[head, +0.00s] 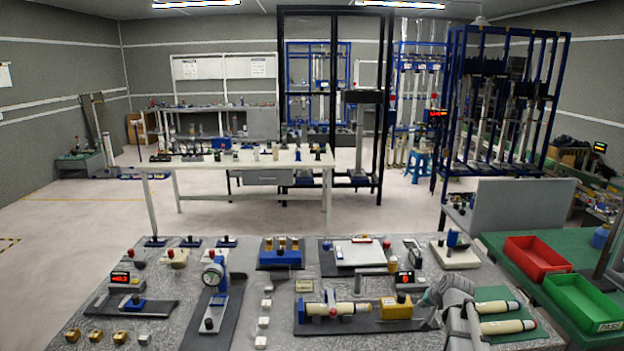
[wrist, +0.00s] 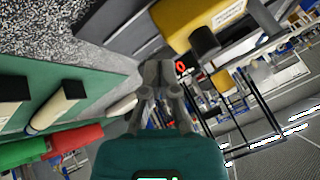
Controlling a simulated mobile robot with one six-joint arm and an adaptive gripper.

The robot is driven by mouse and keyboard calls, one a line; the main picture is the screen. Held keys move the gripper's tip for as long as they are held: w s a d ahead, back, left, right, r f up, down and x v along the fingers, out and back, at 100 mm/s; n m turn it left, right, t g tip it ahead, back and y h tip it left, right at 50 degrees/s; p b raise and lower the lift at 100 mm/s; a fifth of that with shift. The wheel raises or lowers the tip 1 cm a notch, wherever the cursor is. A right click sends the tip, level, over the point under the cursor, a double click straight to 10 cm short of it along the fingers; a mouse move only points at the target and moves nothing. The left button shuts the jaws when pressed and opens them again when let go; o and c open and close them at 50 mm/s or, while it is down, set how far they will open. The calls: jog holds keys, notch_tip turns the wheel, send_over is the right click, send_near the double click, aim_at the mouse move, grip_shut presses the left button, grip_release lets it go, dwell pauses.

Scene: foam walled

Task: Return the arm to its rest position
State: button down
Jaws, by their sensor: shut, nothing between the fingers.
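My gripper (wrist: 158,72) is shut and empty in the wrist view, its two grey fingers meeting at the tips. In the head view my arm shows at the lower right, over the right part of the grey speckled table (head: 230,335). There my gripper (head: 430,298) is beside the yellow block (head: 396,307) of a cream cylinder fixture (head: 332,309). I cannot tell from the head view whether it touches the block. The wrist view is tilted, with the yellow block (wrist: 195,20) above the fingers.
Two cream cylinders (head: 500,326) lie on a green mat right of my arm. A red bin (head: 537,258) and a green bin (head: 584,302) stand at the right. A dial gauge stand (head: 213,280) and small blocks occupy the table. Open floor (head: 90,215) lies at the left.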

jog(key=s+a+f+n+g, duration=0.1)
jog(key=s+a, duration=0.2)
jog(key=s+a+f+n+g, duration=0.1)
jog(key=s+a, duration=0.3)
jog(key=s+a+f+n+g, duration=0.1)
jog(key=s+a+g, duration=0.1)
jog(key=s+a, duration=0.2)
jog(key=s+a+n+g+h, duration=0.1)
jog(key=s+a, duration=0.4)
jog(key=s, duration=0.5)
jog(key=shift+s+a+f+n+g+h, duration=0.3)
jog(key=shift+s+f+n+g, duration=0.1)
jog(key=shift+n+g, duration=0.6)
